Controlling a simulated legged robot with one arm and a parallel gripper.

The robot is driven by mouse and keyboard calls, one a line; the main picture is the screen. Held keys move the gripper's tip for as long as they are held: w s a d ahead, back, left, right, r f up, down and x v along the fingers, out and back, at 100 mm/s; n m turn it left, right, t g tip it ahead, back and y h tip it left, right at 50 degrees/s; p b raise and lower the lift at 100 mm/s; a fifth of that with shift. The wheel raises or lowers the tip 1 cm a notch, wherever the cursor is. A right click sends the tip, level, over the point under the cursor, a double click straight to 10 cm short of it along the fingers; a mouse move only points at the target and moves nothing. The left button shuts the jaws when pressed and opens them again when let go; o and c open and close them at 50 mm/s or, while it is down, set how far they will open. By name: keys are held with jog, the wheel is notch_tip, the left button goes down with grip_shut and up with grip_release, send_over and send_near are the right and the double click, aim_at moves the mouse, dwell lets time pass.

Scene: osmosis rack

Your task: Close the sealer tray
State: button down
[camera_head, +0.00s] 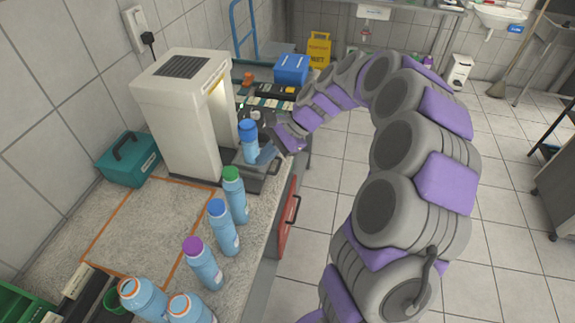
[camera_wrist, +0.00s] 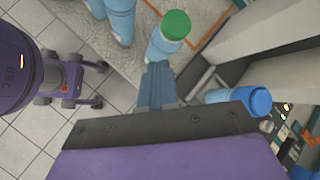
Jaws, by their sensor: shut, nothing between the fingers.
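The sealer (camera_head: 178,125) is a tall beige machine on the counter. Its dark grey tray (camera_head: 258,177) sticks out at the right, toward the counter edge. A blue-capped bottle (camera_head: 248,145) stands upright on or at the tray; it also shows in the wrist view (camera_wrist: 238,98), where part of the tray (camera_wrist: 204,84) shows beside it. My gripper (camera_head: 264,156) is shut and empty, with its blue-grey fingers close to the tray's outer side, right of the bottle. The fingers (camera_wrist: 157,82) point toward the green-capped bottle in the wrist view. Whether they touch the tray cannot be told.
Green-capped (camera_head: 234,195), blue-capped (camera_head: 222,227) and purple-capped (camera_head: 202,265) bottles line the counter edge in front of the sealer. A teal box (camera_head: 130,160) stands left of it. The orange-outlined counter area (camera_head: 140,230) is clear. A red handle (camera_head: 290,212) juts from the counter's side.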

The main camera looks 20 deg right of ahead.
jog(key=w+d+f+m+t, duration=0.2)
jog(key=w+d+f+m, duration=0.35)
jog(key=d+f, duration=0.35)
jog(key=w+d+f+m+t, duration=0.2)
jog(key=w+d+f+m, duration=0.35)
jog(key=d, duration=0.65)
jog(key=s+b+x, duration=0.1)
jog(key=b+x, duration=0.3)
jog(key=x, duration=0.9)
jog(key=shift+a+f+h, duration=0.25)
jog(key=shift+a+h, duration=0.15)
jog(key=shift+a, duration=0.15)
jog(key=shift+w, duration=0.15)
jog(key=w+a+p, duration=0.1)
jog(key=w+a, duration=0.2)
jog(key=a, duration=0.1)
jog(key=w+a+p, duration=0.2)
jog(key=w+a, duration=0.1)
jog(key=a, duration=0.2)
jog(key=w+a+p, duration=0.1)
jog(key=w+a, duration=0.2)
jog(key=a, duration=0.1)
jog(key=shift+a+r+p, duration=0.1)
jog(key=shift+a+p, duration=0.25)
